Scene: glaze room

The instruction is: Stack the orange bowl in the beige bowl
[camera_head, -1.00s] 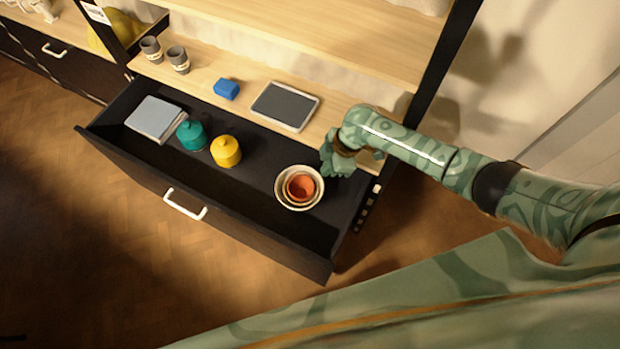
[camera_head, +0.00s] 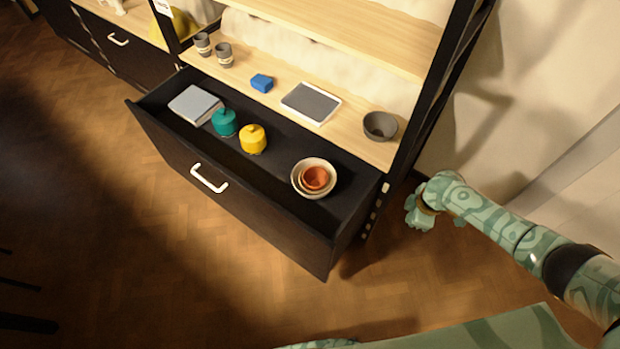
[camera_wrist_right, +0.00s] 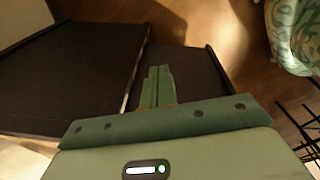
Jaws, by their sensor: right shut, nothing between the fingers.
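The orange bowl (camera_head: 315,177) sits inside the larger beige bowl (camera_head: 297,184) in the open black drawer, near its right end. A further bowl rim shows between them. My right gripper (camera_head: 417,222) is to the right of the drawer, outside it and apart from the bowls. In the right wrist view its fingers (camera_wrist_right: 157,85) are together and hold nothing. The bowls do not show in the right wrist view. My left gripper is not in view.
The drawer (camera_head: 290,222) also holds a yellow pot (camera_head: 253,139), a teal pot (camera_head: 224,122) and a grey box (camera_head: 195,104). On the shelf above are a dark bowl (camera_head: 380,126), a tablet-like tray (camera_head: 311,103), a blue block (camera_head: 262,83) and two grey cups (camera_head: 224,54).

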